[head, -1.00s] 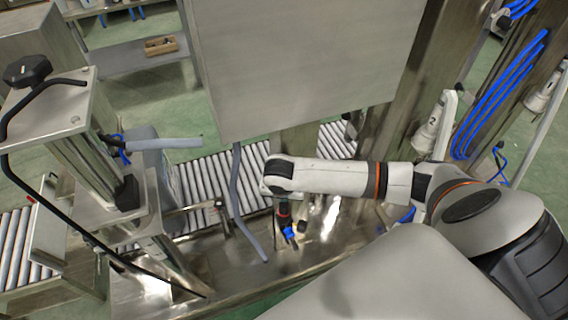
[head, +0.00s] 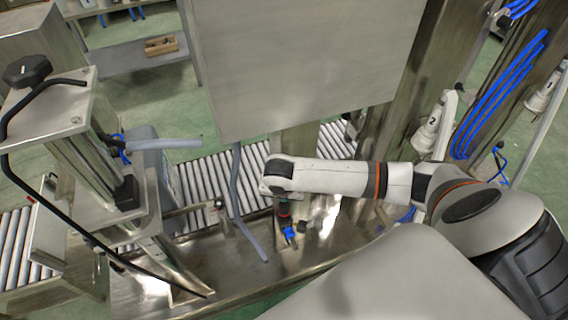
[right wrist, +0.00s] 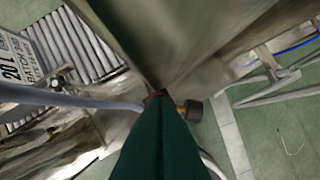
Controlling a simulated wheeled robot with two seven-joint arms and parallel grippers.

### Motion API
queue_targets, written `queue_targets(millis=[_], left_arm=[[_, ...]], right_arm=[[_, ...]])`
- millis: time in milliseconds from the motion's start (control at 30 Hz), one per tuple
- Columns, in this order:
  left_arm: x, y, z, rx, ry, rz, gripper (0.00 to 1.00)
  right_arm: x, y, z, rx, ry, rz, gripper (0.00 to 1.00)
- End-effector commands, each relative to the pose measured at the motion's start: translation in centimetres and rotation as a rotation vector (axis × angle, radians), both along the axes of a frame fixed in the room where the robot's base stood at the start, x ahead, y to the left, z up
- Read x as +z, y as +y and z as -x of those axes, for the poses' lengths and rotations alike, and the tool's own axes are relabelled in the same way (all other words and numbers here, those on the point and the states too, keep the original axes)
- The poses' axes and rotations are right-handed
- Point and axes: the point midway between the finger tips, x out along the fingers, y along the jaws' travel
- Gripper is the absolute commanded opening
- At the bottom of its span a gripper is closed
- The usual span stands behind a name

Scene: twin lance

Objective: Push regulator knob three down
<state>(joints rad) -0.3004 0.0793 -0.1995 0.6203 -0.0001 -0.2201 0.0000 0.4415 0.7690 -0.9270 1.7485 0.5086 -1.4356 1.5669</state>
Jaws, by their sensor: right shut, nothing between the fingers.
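My right arm reaches in from the right in the head view, with its wrist above the steel tray. My right gripper (right wrist: 157,98) is shut and empty; its dark green fingers fill the lower middle of the right wrist view. A small reddish-brown part shows at the fingertips; I cannot tell whether they touch it. A black knob on a brass stem (right wrist: 192,111) sits just right of the tips. I cannot read a number on it, so which regulator knob it is stays unclear. My left gripper is not in view.
A large steel panel (head: 300,65) stands just behind my right wrist. A grey hose (head: 240,205) hangs left of it. The roller conveyor (head: 205,190) runs behind, and the steel tray (head: 215,260) lies below. A post (head: 70,150) stands at left.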

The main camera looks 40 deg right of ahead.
Motion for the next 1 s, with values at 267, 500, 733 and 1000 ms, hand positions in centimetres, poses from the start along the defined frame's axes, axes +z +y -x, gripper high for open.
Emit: queue_targets(millis=[267, 500, 733, 1000], left_arm=[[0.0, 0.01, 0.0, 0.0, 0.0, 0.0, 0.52], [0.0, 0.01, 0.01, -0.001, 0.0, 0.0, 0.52], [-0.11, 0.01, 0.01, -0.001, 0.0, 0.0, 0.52], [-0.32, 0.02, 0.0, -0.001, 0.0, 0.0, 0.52]], right_arm=[[0.0, -0.01, -0.01, 0.0, 0.0, 0.0, 0.0], [0.0, 0.0, 0.0, 0.0, 0.0, 0.0, 0.0], [-0.24, 0.01, 0.01, 0.0, 0.0, 0.0, 0.0], [-0.8, -0.02, 0.01, 0.0, 0.001, 0.001, 0.0]])
